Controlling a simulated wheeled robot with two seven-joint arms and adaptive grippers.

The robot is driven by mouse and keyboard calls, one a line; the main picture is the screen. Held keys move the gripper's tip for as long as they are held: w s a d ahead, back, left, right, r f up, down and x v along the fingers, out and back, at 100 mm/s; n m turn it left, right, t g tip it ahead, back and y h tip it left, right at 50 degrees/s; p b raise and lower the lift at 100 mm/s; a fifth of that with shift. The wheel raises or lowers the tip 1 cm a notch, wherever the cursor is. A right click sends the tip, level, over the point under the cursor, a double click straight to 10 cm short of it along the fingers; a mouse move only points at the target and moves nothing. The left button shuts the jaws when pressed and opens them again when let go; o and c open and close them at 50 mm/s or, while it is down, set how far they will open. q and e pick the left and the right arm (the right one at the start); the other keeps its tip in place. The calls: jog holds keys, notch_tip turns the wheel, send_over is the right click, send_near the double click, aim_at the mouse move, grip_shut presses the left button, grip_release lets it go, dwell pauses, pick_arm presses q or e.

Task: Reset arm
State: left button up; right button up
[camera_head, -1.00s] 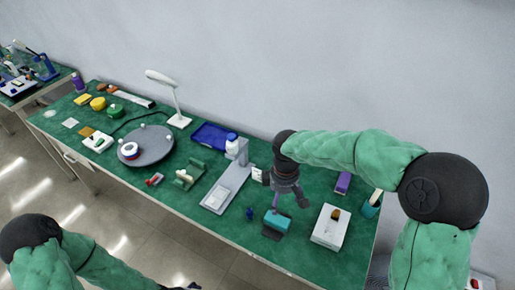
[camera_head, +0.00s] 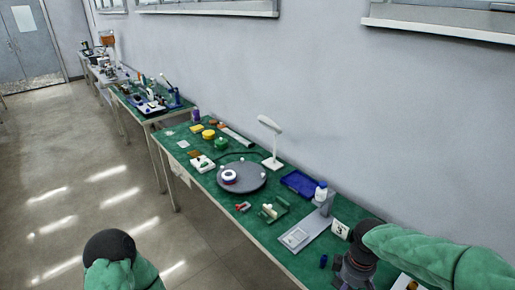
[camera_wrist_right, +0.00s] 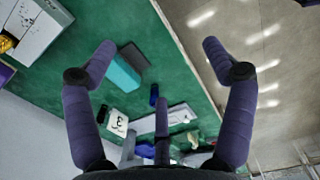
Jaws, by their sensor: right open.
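A teal-topped block (camera_wrist_right: 122,73) lies beside the left finger in the wrist view. My left arm shows at the bottom left of the head view, with its gripper out of view.
On the table stand a round grey turntable (camera_head: 243,178), a white lamp (camera_head: 271,140), a blue tray (camera_head: 300,184), a white bottle (camera_head: 321,193), a grey stand (camera_head: 303,238) and a card marked 3 (camera_head: 340,229). Open floor (camera_head: 70,215) lies left.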

jog(key=s+a+f+m+y, duration=0.1)
jog(key=s+a+f+m, duration=0.2)
jog(key=f, duration=0.7)
jog(key=s+a+f+m+y, duration=0.1)
jog(key=s+a+f+m, duration=0.3)
jog(key=a+f, duration=0.3)
jog(key=s+a+f+m+y, duration=0.2)
jog(key=s+a+f, duration=0.3)
jog(key=f, duration=0.7)
jog(key=shift+s+a+f+m, duration=0.2)
jog(key=shift+a+f+m, duration=0.15)
jog(key=shift+m, duration=0.35)
